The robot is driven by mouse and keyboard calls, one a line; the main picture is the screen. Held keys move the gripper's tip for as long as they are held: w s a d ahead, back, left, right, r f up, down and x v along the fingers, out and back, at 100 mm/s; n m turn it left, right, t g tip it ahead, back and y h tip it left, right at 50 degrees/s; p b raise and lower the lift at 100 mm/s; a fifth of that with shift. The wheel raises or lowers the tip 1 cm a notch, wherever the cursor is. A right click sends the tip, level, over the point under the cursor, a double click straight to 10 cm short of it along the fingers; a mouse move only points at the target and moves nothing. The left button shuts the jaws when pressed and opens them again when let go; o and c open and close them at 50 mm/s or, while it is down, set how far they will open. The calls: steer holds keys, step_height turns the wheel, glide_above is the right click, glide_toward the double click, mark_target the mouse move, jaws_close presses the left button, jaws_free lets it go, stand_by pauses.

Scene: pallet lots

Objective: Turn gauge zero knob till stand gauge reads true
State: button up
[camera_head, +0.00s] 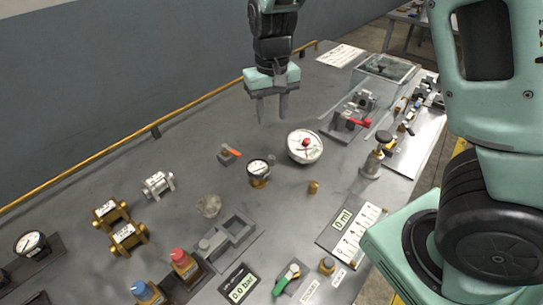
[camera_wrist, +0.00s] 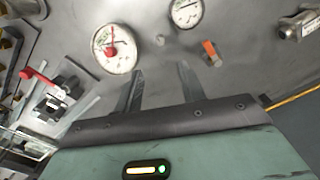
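A large white round gauge (camera_head: 305,147) lies on the grey bench with a red knob (camera_head: 306,143) at the middle of its face. In the wrist view this gauge (camera_wrist: 115,60) is at the upper left, with the red part (camera_wrist: 110,51) near its centre. A smaller brass-bodied gauge (camera_head: 258,170) stands to its left; it also shows in the wrist view (camera_wrist: 186,12). Their readings are too small to tell. My gripper (camera_head: 272,116) is above the bench, up and left of the large gauge, fingers apart and empty. I cannot tell which is the stand gauge.
An orange-handled valve (camera_head: 229,154) and a brass piece (camera_head: 313,187) are near the gauges. A red-handled clamp (camera_head: 356,118) and a brass valve (camera_head: 378,155) stand to the right. A display panel (camera_head: 350,228) lies in front. Bare bench surrounds the large gauge.

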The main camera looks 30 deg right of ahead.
mark_target(271, 157)
step_height(271, 157, down, 14)
steer(key=shift+f, duration=0.25)
steer(key=shift+c, duration=0.3)
steer(key=shift+r, duration=0.1)
jaws_close()
